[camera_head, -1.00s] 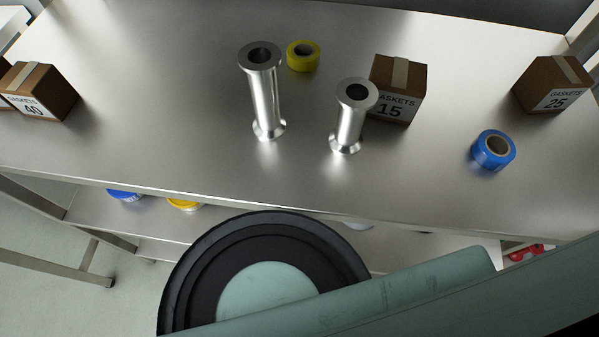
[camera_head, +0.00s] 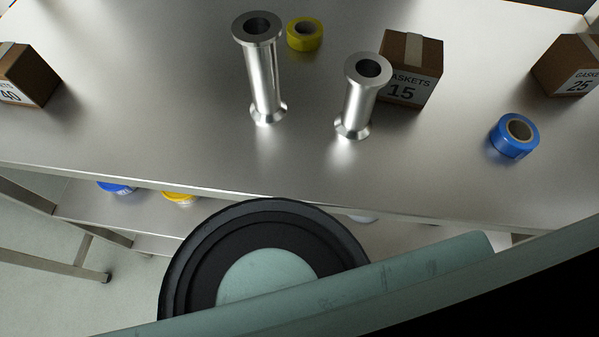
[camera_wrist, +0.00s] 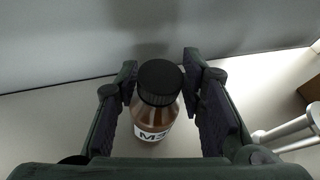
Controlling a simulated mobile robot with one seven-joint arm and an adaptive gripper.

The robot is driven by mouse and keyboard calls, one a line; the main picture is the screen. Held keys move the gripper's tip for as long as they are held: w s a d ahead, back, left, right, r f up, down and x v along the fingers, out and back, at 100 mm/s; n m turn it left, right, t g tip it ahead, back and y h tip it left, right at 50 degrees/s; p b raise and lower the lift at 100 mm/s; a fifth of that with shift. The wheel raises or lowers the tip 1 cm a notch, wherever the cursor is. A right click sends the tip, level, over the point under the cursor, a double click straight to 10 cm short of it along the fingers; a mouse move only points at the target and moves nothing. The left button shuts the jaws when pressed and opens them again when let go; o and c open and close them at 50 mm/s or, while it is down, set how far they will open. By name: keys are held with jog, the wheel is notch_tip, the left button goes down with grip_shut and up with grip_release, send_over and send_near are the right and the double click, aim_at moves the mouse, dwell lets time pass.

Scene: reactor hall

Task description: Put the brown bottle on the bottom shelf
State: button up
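In the wrist view a brown bottle (camera_wrist: 157,112) with a black ribbed cap and a white label reading "M3" stands upright on a light flat surface (camera_wrist: 60,115). My gripper (camera_wrist: 165,85) is open, with one finger on each side of the bottle. In the head view the bottle and my gripper do not show. A lower shelf (camera_head: 75,205) shows partly beneath the steel bench top (camera_head: 180,130); my arm hides much of it.
On the bench stand two metal flanged tubes (camera_head: 264,85) (camera_head: 357,100), yellow tape (camera_head: 304,34), blue tape (camera_head: 514,137) and gasket boxes (camera_head: 412,70). Blue (camera_head: 117,187) and yellow (camera_head: 180,197) items sit below. In the wrist view a grey panel (camera_wrist: 60,45) stands behind the bottle and a metal piece (camera_wrist: 285,130) lies right.

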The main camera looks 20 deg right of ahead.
jog(key=shift+o, duration=0.8)
jog(key=shift+s+r+p, duration=0.1)
jog(key=shift+r+p, duration=0.2)
jog(key=p+v, duration=0.5)
jog(key=v, duration=0.6)
jog(key=shift+s+a, duration=0.3)
jog(key=shift+a, duration=0.1)
